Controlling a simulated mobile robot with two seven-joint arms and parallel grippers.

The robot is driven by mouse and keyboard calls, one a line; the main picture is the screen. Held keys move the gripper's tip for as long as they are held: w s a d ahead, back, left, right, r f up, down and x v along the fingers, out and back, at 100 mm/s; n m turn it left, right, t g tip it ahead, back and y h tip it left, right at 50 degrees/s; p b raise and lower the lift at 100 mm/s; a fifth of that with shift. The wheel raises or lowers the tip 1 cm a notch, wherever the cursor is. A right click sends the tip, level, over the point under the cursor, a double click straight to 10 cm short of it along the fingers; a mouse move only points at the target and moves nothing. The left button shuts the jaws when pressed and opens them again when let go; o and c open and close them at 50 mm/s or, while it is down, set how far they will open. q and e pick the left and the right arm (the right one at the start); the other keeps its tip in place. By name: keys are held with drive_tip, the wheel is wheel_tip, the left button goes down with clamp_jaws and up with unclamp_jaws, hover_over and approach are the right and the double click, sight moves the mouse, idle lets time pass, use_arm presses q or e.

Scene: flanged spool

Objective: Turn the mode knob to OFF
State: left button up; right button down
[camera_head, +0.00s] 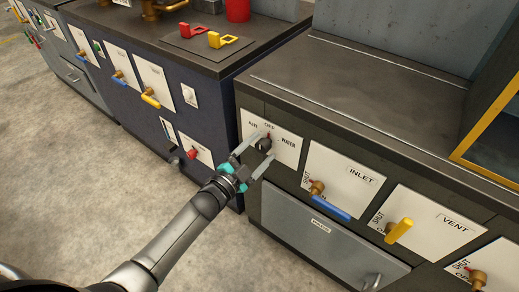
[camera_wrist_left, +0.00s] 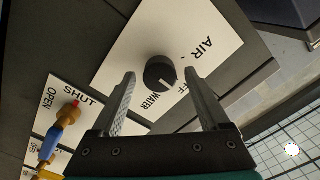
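The mode knob (camera_head: 264,144) is a small dark round knob on a white plate (camera_head: 287,153) marked AIR, OFF and WATER, on the dark cabinet front. In the left wrist view the knob (camera_wrist_left: 158,72) has a pale mark at its lower right, on the side of the OFF and WATER labels; I cannot tell exactly which setting it points to. My left gripper (camera_head: 252,155) is open, with its fingertips close to the knob. In the wrist view its fingers (camera_wrist_left: 160,75) stand on either side of the knob, with gaps showing. The right finger partly hides OFF. My right gripper is not in view.
To the right are an INLET valve with a blue handle (camera_head: 331,207) and a VENT valve with a yellow handle (camera_head: 399,230). A grey drawer (camera_head: 310,238) is below. A blue cabinet (camera_head: 125,95) with more valves stands left. Open floor (camera_head: 60,180) lies in front.

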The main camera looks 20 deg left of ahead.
use_arm(q)
drive_tip(key=shift+s, duration=0.1)
drive_tip(key=shift+s+a, duration=0.1)
drive_tip(key=shift+s, duration=0.1)
drive_tip(key=p+v, duration=0.4)
drive_tip(key=v, duration=1)
drive_tip(key=shift+s, duration=0.3)
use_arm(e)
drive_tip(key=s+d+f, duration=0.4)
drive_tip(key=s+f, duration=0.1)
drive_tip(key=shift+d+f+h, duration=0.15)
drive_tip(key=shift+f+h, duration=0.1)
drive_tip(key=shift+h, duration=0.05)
use_arm(q)
drive_tip(key=shift+a+r, duration=0.1)
